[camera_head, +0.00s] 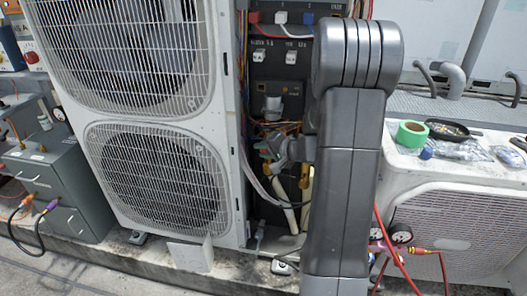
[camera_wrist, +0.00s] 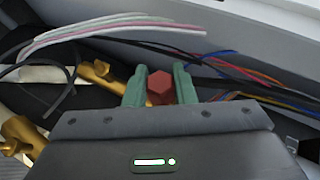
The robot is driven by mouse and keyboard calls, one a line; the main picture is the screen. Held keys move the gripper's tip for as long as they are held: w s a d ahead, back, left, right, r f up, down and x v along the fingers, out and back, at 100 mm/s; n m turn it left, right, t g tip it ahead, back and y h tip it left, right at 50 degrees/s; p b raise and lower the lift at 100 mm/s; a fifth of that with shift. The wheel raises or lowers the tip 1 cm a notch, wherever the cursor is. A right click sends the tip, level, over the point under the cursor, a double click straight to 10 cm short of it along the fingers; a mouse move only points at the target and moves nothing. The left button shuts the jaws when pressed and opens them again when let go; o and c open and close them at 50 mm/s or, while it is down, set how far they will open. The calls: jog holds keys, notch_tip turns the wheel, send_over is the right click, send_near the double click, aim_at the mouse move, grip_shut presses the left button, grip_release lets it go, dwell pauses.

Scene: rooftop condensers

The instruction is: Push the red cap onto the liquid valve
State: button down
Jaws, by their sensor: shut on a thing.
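In the wrist view, my gripper (camera_wrist: 160,82) has two green fingers shut on the red hexagonal cap (camera_wrist: 160,89). The cap sits between the fingertips. A brass valve (camera_wrist: 101,76) lies just left of the fingers, and a second brass valve (camera_wrist: 22,138) is farther left and lower. I cannot tell which one is the liquid valve. The cap appears apart from both. In the head view, my gripper (camera_head: 268,150) is inside the open condenser bay, and my arm hides part of it. Brass fittings (camera_head: 305,176) show below it; the cap is not clearly visible there.
The tall condenser (camera_head: 232,190) stands left of the bay. Pale wires (camera_wrist: 120,30) and coloured wires (camera_wrist: 230,70) run close around the fingers.

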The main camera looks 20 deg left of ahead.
jog(key=shift+w+a, duration=0.15)
jog(key=shift+w, duration=0.55)
dwell(0.7)
jog(key=c, duration=1.1)
grip_release()
jog(key=p+v, duration=0.1)
jog(key=v, duration=1.2)
jog(key=shift+d+r, duration=0.25)
jog(key=shift+d, duration=0.05)
